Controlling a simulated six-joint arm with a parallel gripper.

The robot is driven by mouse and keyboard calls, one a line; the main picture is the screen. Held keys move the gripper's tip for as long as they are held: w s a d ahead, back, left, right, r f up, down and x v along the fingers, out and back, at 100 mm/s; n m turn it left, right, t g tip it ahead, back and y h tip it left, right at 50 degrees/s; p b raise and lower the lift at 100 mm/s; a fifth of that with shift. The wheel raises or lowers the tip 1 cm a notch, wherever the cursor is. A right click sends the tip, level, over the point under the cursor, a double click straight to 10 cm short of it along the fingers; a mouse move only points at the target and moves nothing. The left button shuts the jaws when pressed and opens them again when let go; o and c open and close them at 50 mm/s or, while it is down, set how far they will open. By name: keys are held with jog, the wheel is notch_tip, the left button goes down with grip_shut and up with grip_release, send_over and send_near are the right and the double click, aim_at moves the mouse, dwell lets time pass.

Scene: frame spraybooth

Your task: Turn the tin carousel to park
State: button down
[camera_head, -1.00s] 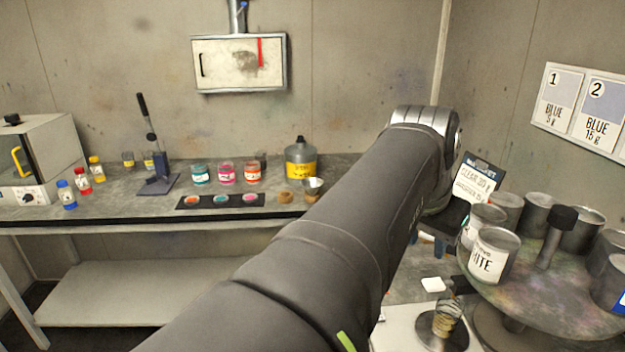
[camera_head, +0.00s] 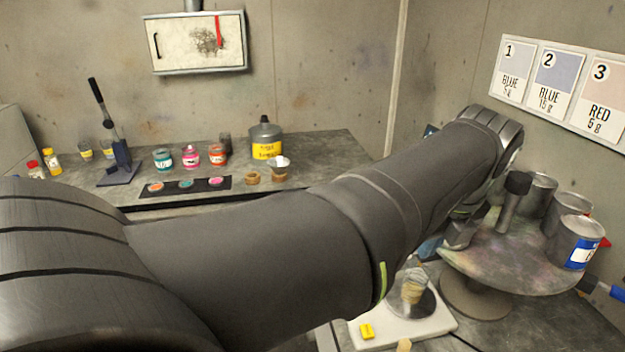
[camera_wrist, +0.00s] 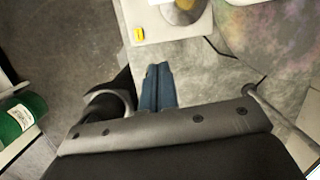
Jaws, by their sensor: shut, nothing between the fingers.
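The tin carousel (camera_head: 485,262) is a round, paint-stained grey turntable at the right of the head view, with a dark-topped centre post (camera_head: 515,195). Several metal tins stand on it, including a blue-labelled tin (camera_head: 580,242) at its right. My arm covers its left and back part, so any tins there are hidden. In the wrist view the bare carousel top (camera_wrist: 275,40) shows at the upper right. My gripper (camera_wrist: 160,72) has its blue fingers shut together and empty, left of the carousel rim in that picture and apart from it. In the head view the fingers are mostly hidden behind my arm.
A green tin (camera_wrist: 20,120) is at the wrist view's left. Colour cards (camera_head: 555,80) hang on the right wall.

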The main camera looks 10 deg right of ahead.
jog(key=w+f+m, duration=0.1)
jog(key=w+f, duration=0.5)
jog(key=f, duration=0.4)
jog(key=shift+w, duration=0.15)
jog(key=shift+d+r, duration=0.1)
jog(key=w+d, duration=0.5)
jog(key=w, duration=0.7)
jog(key=w+d, duration=0.5)
jog(key=w, duration=0.7)
jog(key=shift+w, duration=0.35)
